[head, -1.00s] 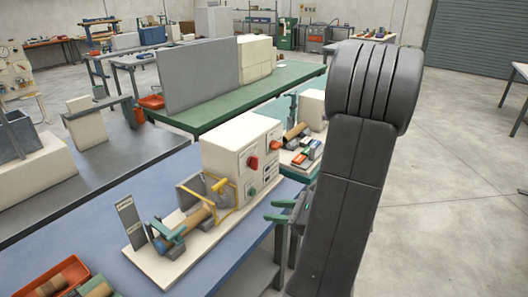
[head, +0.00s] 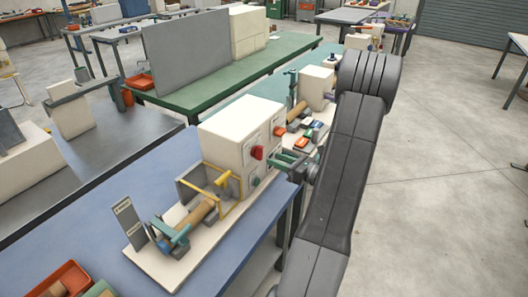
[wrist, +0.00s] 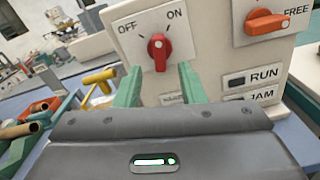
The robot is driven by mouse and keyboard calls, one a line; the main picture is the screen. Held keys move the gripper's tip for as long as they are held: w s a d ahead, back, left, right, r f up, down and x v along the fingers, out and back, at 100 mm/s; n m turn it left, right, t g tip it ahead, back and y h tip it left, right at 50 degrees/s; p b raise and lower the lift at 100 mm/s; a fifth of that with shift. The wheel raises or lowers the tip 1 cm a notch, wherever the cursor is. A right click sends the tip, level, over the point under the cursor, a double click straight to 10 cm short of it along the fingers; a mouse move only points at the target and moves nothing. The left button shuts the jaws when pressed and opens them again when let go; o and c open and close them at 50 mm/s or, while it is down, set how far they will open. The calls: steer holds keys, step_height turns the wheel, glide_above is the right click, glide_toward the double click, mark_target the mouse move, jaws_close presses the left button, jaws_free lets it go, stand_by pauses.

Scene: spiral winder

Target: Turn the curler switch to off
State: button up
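The red knob (wrist: 157,50) marked OFF and ON sits on a white panel of the machine (head: 225,125). It also shows in the head view (head: 257,153). In the wrist view OFF is at its upper left and ON at its upper right. Its handle stands about upright between the two words; I cannot tell which it is set to. My gripper (wrist: 158,70) is open and empty, with one green finger on each side below the knob. It seems apart from the knob. In the head view my gripper (head: 287,163) is right of the panel.
An orange knob (wrist: 268,22) by the word FREE is to the right, above the RUN and JAM lamps (wrist: 254,78). A yellow frame (head: 226,184) and a brown roll (head: 195,214) are on the machine's front-left part. A blue table (head: 105,215) carries it.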

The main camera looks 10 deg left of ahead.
mark_target(262, 154)
steer(key=p+x, duration=0.1)
steer(key=x, duration=0.4)
steer(key=shift+w+a, duration=0.1)
steer(key=shift+a, duration=0.25)
jaws_close()
